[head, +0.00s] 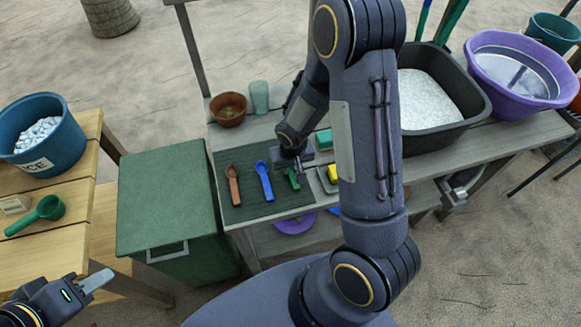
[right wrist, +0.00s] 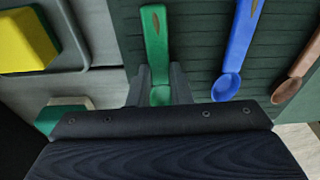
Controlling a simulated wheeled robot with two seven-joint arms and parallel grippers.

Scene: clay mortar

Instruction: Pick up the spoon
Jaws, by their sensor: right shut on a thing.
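Three spoons lie side by side on a dark green ribbed mat (head: 235,205): a brown spoon (head: 233,184), a blue spoon (head: 264,180) and a green spoon (head: 294,180). In the right wrist view the green spoon (right wrist: 155,45) lies between the fingers of my right gripper (right wrist: 160,88), which are shut on it near its bowl. The bowl is partly hidden by the gripper. The blue spoon (right wrist: 237,50) and brown spoon (right wrist: 298,70) lie to the right there. My left gripper (head: 98,282) is at lower left, away from the spoons; its jaw opening is unclear.
A yellow sponge (head: 332,173) and a green block (head: 324,139) sit right of the mat. A brown bowl (head: 228,109) and glass (head: 259,97) stand behind it. A black tub (head: 470,122) is right. A green bin (head: 165,205) and wooden table with a blue bucket (head: 52,147) are left.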

